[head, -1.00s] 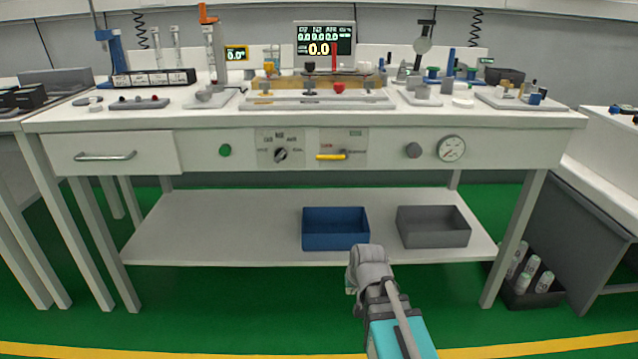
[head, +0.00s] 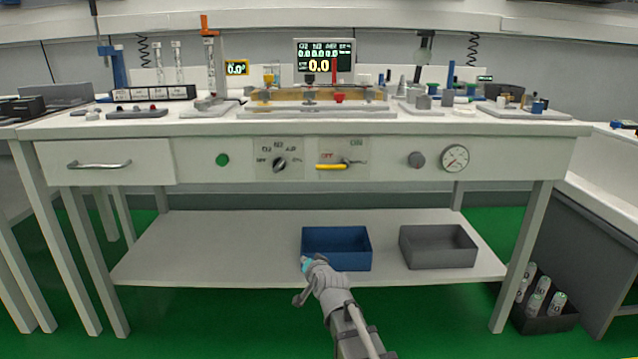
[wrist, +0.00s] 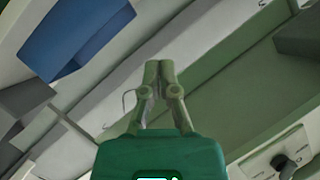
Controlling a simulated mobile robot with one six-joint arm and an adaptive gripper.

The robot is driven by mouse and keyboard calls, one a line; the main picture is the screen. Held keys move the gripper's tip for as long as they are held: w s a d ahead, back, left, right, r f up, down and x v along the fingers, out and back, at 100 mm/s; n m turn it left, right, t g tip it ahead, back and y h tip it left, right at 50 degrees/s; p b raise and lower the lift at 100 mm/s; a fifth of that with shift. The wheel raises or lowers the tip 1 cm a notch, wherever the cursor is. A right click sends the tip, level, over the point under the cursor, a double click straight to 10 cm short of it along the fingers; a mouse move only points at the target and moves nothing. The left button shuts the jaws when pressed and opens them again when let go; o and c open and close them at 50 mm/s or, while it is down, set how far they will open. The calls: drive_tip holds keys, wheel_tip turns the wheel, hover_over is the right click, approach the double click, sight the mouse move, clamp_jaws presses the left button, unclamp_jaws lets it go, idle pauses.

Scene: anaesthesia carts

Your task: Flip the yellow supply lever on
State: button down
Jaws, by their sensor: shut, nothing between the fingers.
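The yellow supply lever (head: 332,167) is on a pale panel on the bench front in the head view. Its handle lies level and points left, under the red OFF mark; the ON mark is at the panel's upper right. My gripper (head: 306,264) is low in front of the bench, beside the blue bin in the picture and well below the lever. In the wrist view its fingers (wrist: 158,68) are together with nothing between them. I cannot make out the lever in the wrist view.
A dark selector knob (head: 280,164) is left of the lever, with a green button (head: 222,160) beyond it. A grey knob (head: 416,160) and a gauge (head: 455,158) are to the right. The blue bin (head: 336,262) and grey bin (head: 438,259) stand on the lower shelf (head: 200,250).

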drive_tip(key=w+a+r+m+t+h, duration=0.1)
drive_tip(key=a+r+m+t+h, duration=0.1)
drive_tip(key=r+m+t+h, duration=0.45)
drive_tip(key=w+a+r+m+t+h, duration=0.1)
drive_tip(key=a+r+m+t, duration=0.1)
drive_tip(key=r+m+t, duration=0.5)
drive_tip(key=s+r+m+g+h, duration=0.1)
drive_tip(key=s+m+g+h, duration=0.3)
drive_tip(key=m+g+h, duration=0.4)
drive_tip(key=s+r+m+g+h, duration=0.2)
drive_tip(key=s+m+g+h, duration=0.2)
drive_tip(key=m+g+h, duration=0.3)
drive_tip(key=shift+s+d+m+g+h, duration=0.3)
drive_tip(key=shift+m+h, duration=1.85)
drive_tip(key=shift+m, duration=1.6)
drive_tip(key=shift+w+r, duration=0.1)
drive_tip(key=shift+r, duration=0.05)
drive_tip(key=shift+w+a+r+p+x, duration=0.2)
drive_tip(key=shift+a+r+p+x, duration=0.15)
drive_tip(key=shift+p+x, duration=1.5)
drive_tip(key=shift+w+a+r+p+x, duration=0.25)
drive_tip(key=shift+p+x, duration=0.95)
drive_tip(key=shift+x, duration=1.15)
drive_tip(key=shift+w+a+r+p+x, duration=0.1)
drive_tip(key=shift+a+r+p+x, duration=0.25)
drive_tip(key=shift+p+x, duration=1.5)
drive_tip(key=shift+w+d+b, duration=0.15)
drive_tip(key=shift+b, duration=0.15)
